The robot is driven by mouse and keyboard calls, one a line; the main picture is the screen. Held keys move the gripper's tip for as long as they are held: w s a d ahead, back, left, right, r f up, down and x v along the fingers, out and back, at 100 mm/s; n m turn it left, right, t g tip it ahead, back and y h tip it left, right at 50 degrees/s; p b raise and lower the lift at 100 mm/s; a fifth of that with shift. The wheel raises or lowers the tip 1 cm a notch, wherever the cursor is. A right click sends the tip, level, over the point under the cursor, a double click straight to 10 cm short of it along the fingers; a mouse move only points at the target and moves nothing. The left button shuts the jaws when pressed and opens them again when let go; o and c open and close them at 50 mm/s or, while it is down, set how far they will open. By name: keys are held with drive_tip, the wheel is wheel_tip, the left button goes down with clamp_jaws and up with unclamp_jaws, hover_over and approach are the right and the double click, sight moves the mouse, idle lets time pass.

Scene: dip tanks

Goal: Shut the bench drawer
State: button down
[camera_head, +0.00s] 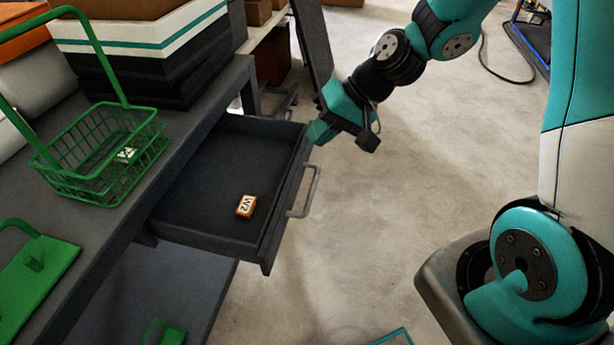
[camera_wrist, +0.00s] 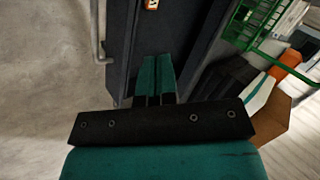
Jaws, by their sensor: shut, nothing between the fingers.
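The bench drawer (camera_head: 222,178) is a dark grey tray pulled out from the dark bench (camera_head: 60,262). Its front carries a grey bar handle (camera_head: 304,192). A small orange and white block marked W2 (camera_head: 246,206) lies inside it. My gripper (camera_head: 318,133) is shut and empty at the far end of the drawer front. In the wrist view, the teal fingers (camera_wrist: 155,75) are together over the dark drawer (camera_wrist: 150,35), with the handle (camera_wrist: 98,30) to their left. I cannot tell whether the fingers touch the drawer.
A green wire basket (camera_head: 105,155) with a tall handle stands on the bench near the drawer. The floor (camera_head: 390,210) right of the drawer is clear.

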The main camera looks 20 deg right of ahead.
sight(301, 174)
drive_tip(key=w+d+f+m+t+b, duration=0.1)
drive_tip(key=w+d+f+m+t, duration=0.1)
drive_tip(key=d+f+m, duration=0.3)
drive_tip(key=w+d+f+m+t+b, duration=0.1)
drive_tip(key=w+d+f, duration=0.2)
drive_tip(key=f, duration=0.5)
drive_tip(key=p+x, duration=0.1)
drive_tip(key=x, duration=0.8)
drive_tip(key=shift+w+a, duration=0.15)
drive_tip(key=shift+a, duration=0.2)
